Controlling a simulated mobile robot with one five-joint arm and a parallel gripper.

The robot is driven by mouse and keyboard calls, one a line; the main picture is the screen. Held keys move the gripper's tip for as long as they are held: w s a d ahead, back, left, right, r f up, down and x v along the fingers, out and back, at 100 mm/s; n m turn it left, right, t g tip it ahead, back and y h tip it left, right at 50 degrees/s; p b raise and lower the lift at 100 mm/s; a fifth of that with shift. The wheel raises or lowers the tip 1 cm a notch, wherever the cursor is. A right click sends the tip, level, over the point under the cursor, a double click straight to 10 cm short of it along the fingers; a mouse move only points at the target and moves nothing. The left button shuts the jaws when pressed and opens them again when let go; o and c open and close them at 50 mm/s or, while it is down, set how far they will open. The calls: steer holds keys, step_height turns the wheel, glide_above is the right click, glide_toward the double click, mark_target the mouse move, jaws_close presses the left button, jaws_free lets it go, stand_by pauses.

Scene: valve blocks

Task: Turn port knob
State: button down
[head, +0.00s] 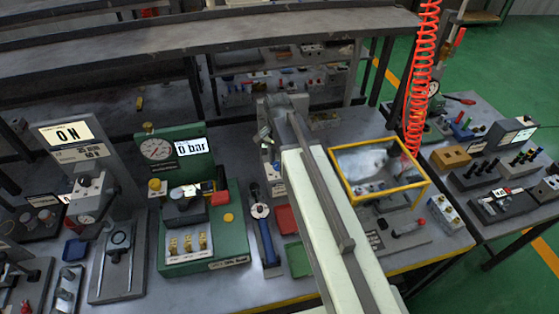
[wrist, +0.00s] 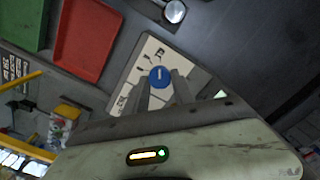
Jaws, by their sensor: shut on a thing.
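A round blue knob (wrist: 160,76) with a white mark sits on a pale labelled plate (wrist: 146,58) in the wrist view. My gripper (wrist: 162,86) has one finger on each side of the knob and is shut on it. The lower part of the knob is partly hidden between the fingers. In the head view my gripper (head: 266,138) is at a grey block (head: 270,174) near the middle of the bench. The knob cannot be made out there because my arm covers that area.
A red tray (head: 286,220) and a green tray (head: 297,259) lie in front of the block. A green gauge unit (head: 225,233) reading 0 bar stands to the left. A yellow-framed clear box (head: 376,195) and a coiled red hose (head: 421,80) are to the right.

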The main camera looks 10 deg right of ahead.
mark_target(278, 164)
steer(key=shift+w+m, duration=0.1)
steer(key=shift+m, duration=0.2)
steer(key=c, duration=1.1)
jaws_free()
steer(key=shift+o, duration=0.2)
step_height(278, 164, up, 8)
steer(key=p, duration=0.8)
steer(key=shift+r, duration=0.1)
steer(key=shift+f, duration=0.2)
